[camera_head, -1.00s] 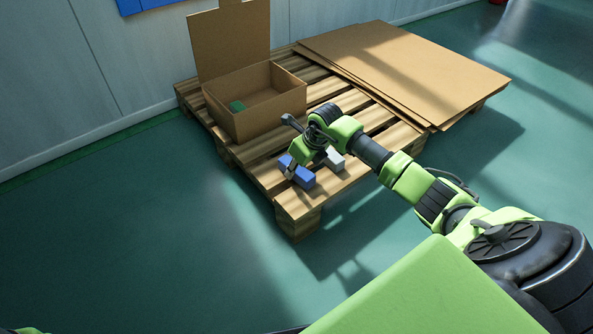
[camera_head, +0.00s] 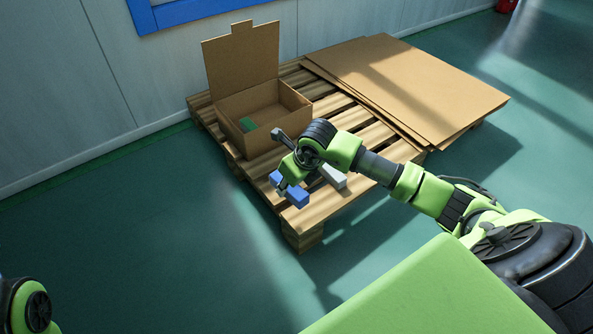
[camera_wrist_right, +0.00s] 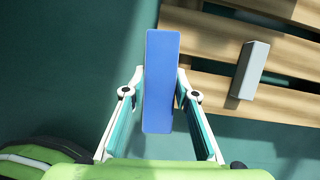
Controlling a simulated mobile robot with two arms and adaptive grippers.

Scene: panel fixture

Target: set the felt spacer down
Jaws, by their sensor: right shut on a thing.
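The felt spacer appears to be the long blue block (camera_head: 294,196) at the near left end of the pallet. My right gripper (camera_wrist_right: 161,88) is shut on it, with one finger on each long side in the right wrist view. In that view the block lies over the pallet's edge and the green floor, apart from the grey block (camera_wrist_right: 249,70). In the head view my right gripper (camera_head: 283,186) partly hides the blue block. The exact height of the block above the pallet is unclear. Only part of my left arm shows at the lower left; its gripper is out of view.
The grey block also shows in the head view (camera_head: 334,176). The floor to the left is clear.

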